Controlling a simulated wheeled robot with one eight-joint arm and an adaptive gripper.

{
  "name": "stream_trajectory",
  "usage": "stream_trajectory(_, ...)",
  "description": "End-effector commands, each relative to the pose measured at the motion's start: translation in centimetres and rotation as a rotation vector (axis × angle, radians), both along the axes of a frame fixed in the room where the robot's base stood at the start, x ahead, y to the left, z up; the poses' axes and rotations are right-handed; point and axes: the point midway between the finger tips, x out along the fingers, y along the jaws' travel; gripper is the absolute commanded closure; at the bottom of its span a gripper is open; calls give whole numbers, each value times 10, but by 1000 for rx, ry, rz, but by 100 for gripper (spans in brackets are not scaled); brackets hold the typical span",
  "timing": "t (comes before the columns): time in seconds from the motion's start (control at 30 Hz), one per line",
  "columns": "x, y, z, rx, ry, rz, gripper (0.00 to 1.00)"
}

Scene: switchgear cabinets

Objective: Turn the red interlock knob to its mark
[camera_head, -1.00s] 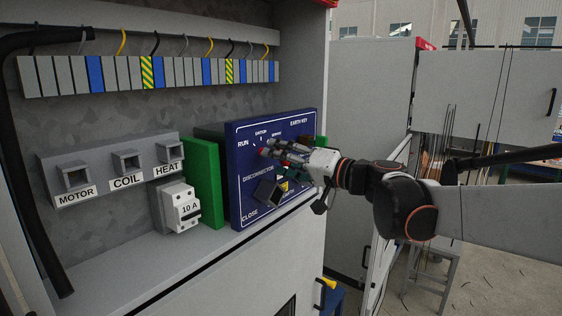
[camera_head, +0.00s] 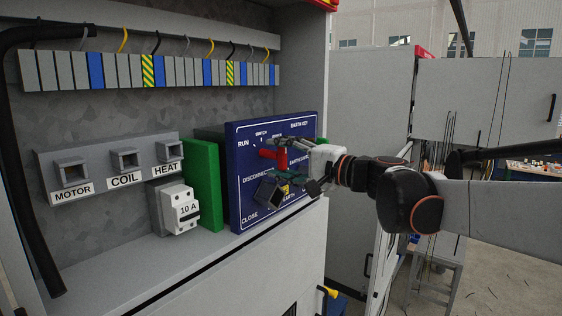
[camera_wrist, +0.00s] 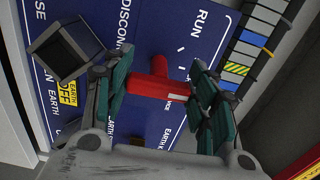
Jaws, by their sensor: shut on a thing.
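The red interlock knob (camera_wrist: 158,86) shows in the wrist view as a red bar with a short white line, in front of the blue panel (camera_wrist: 95,20). My gripper (camera_wrist: 161,78) has one dark green finger pad on each side of the knob and is shut on it. In the head view the red knob (camera_head: 269,154) stands out from the blue panel (camera_head: 244,212), below the SWITCH lettering. My gripper (camera_head: 284,157) reaches it from the right. White tick marks and RUN lettering show on the panel; my gripper hides part of the lettering.
A dark square block (camera_head: 268,190) stands on the panel just below my gripper, beside a yellow label (camera_wrist: 68,92). A green block (camera_head: 202,185) and a 10 A breaker (camera_head: 180,208) stand to the left. A terminal row (camera_head: 190,72) runs above.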

Motion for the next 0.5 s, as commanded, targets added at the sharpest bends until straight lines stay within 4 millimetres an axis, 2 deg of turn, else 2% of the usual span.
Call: stream_trajectory(0.5, 0, 0, -1, 16, 24, 0, 71)
